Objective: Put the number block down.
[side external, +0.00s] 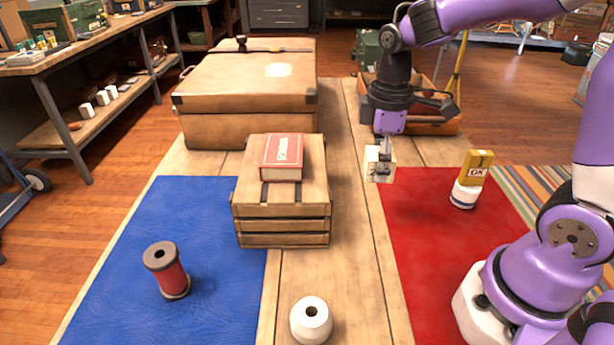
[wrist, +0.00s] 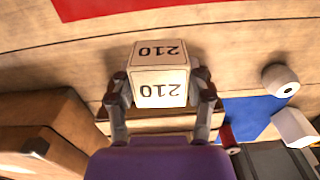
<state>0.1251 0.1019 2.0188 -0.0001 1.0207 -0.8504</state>
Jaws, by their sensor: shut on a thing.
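The number block (side external: 379,164) is a small cream cube. In the wrist view the block (wrist: 160,85) shows "210" on two faces, upside down. My gripper (side external: 383,146) is shut on the block, with one finger on each side of it in the wrist view (wrist: 161,100). In the side view the block hangs above the wooden table (side external: 350,215), near the left edge of the red mat (side external: 425,260). The block's underside is hidden.
A wooden crate (side external: 283,240) with a red book (side external: 283,157) on it stands left of the block. A large case (side external: 250,95) stands behind. A red spool (side external: 166,270) is on the blue mat (side external: 110,270).

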